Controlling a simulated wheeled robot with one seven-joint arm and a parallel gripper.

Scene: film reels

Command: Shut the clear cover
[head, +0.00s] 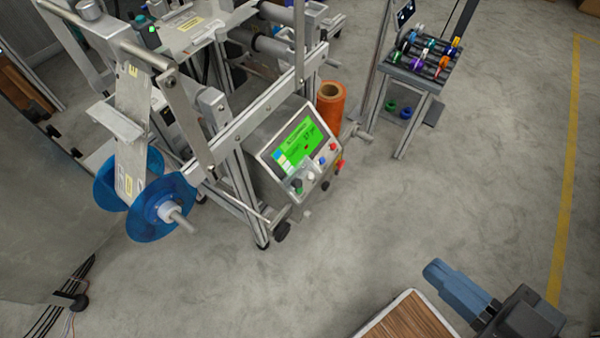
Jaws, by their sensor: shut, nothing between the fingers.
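A machine with a metal frame (236,165) stands at the left and centre. It carries a blue film reel (150,222) on a shaft at its left end. A control box with a lit green screen (297,143) and several buttons sits on its front right. My gripper (436,272) is at the lower right, over open floor and well apart from the machine. Its blue-grey fingers are together, with nothing seen between them.
An orange roll (330,105) stands upright behind the control box. A small rack (412,75) with several coloured spools stands at the upper right. Dark cables (62,298) lie at the lower left. The grey floor between machine and gripper is clear; a yellow line (567,170) runs at the right.

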